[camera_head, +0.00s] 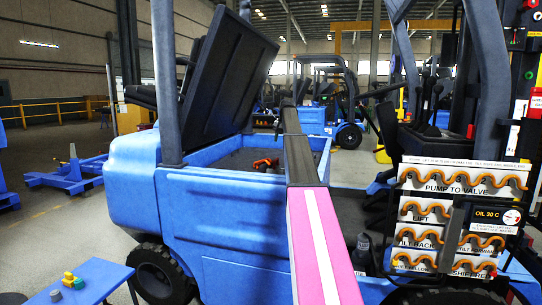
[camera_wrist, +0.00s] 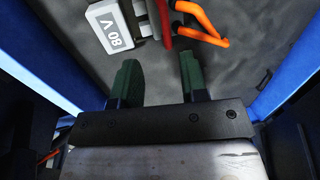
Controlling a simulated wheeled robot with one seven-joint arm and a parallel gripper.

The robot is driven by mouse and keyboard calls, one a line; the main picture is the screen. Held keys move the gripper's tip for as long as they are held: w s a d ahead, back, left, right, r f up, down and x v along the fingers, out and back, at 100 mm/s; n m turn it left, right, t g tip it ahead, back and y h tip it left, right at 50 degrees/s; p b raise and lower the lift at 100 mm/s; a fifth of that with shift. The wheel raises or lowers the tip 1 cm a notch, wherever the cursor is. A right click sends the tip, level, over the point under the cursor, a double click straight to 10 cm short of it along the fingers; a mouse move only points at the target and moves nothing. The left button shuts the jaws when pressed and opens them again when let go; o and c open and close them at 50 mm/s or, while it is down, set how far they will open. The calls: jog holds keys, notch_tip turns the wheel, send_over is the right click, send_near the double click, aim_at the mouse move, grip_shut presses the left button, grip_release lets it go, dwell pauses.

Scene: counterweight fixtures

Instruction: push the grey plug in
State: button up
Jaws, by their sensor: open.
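A light grey block marked 80 V (camera_wrist: 110,25), which looks like the grey plug, lies at the top of the wrist view. A small grey piece at its right side meets a red part (camera_wrist: 166,22), and an orange looped handle or cable (camera_wrist: 205,28) is to the right. I cannot tell how far the plug is seated. My gripper (camera_wrist: 159,70) has two green fingers, open with nothing between them, below and apart from the plug in the picture. In the head view, red and orange parts (camera_head: 265,163) show inside the bay of the blue truck (camera_head: 220,215); my gripper cannot be made out there.
The truck's black cover (camera_head: 225,75) stands raised over the bay, left of my arm. Blue bay walls (camera_wrist: 40,65) flank my gripper. A panel with orange hoses (camera_head: 460,185) stands at the right. A blue table (camera_head: 95,280) with small parts is at lower left.

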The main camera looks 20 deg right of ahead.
aim_at(276, 159)
jog(key=f, duration=0.3)
jog(key=w+a+f, duration=0.1)
jog(key=f, duration=0.3)
jog(key=w+f, duration=0.1)
jog(key=f, duration=0.2)
jog(key=shift+w+a+f, duration=0.15)
jog(key=shift+a+f, duration=0.05)
jog(key=shift+a, duration=0.15)
jog(key=shift+d, duration=0.1)
grip_shut()
